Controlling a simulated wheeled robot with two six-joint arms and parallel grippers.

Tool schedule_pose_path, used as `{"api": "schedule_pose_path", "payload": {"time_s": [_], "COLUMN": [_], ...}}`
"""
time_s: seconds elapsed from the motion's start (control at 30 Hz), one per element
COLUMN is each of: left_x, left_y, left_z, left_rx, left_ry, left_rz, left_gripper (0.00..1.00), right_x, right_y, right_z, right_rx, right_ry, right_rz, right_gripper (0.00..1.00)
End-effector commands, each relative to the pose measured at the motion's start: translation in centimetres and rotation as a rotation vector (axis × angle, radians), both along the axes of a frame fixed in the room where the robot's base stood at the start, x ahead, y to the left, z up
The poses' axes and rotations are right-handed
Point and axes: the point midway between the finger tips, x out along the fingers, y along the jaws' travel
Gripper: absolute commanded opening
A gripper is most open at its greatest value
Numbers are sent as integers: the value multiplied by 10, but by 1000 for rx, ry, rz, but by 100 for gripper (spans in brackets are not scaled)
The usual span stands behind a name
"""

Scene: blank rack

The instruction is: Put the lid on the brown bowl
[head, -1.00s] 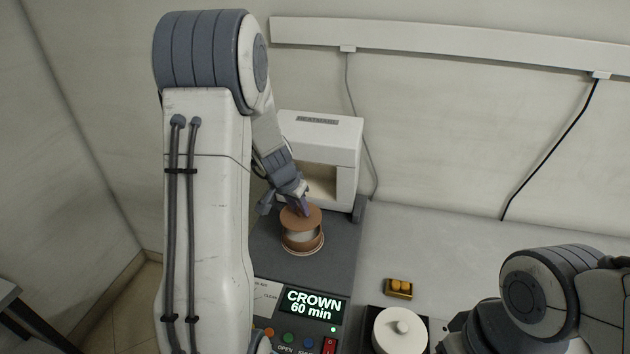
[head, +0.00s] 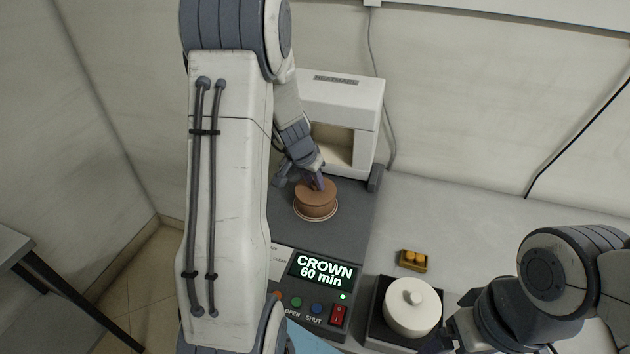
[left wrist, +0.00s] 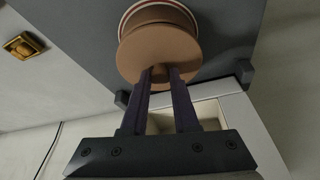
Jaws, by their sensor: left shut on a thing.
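The brown lid (head: 312,189) is a round disc over the brown bowl (head: 317,210), which stands on the dark grey plate in front of the furnace opening. My left gripper (head: 318,184) is shut on the lid's knob from above. In the left wrist view my left gripper (left wrist: 160,76) has its two dark fingers on either side of the knob, and the lid (left wrist: 150,50) covers most of the bowl. In the head view no gap shows between lid and bowl; whether the lid's full weight rests there I cannot tell. My right gripper (head: 440,342) is low, partly hidden beside the white pot.
The white furnace (head: 345,92) stands behind the bowl. A panel with a CROWN 60 min display (head: 323,270) and buttons is in front. A lidded white pot (head: 412,308) on a dark stand and a small yellow-brown block (head: 413,261) are at right. The light bench behind them is clear.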

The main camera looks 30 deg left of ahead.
Motion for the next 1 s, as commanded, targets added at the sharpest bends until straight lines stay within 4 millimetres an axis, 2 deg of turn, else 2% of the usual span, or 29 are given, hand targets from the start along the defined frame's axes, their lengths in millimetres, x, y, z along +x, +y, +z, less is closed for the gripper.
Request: {"api": "schedule_pose_path", "payload": {"time_s": [1.0], "left_x": [-1], "left_y": [0], "left_z": [0], "left_rx": [0], "left_ry": [-1], "left_rz": [0], "left_gripper": [0], "right_x": [0], "right_y": [0], "right_z": [-5], "right_rx": [0], "right_ry": [0], "right_rz": [0], "right_gripper": [87]}}
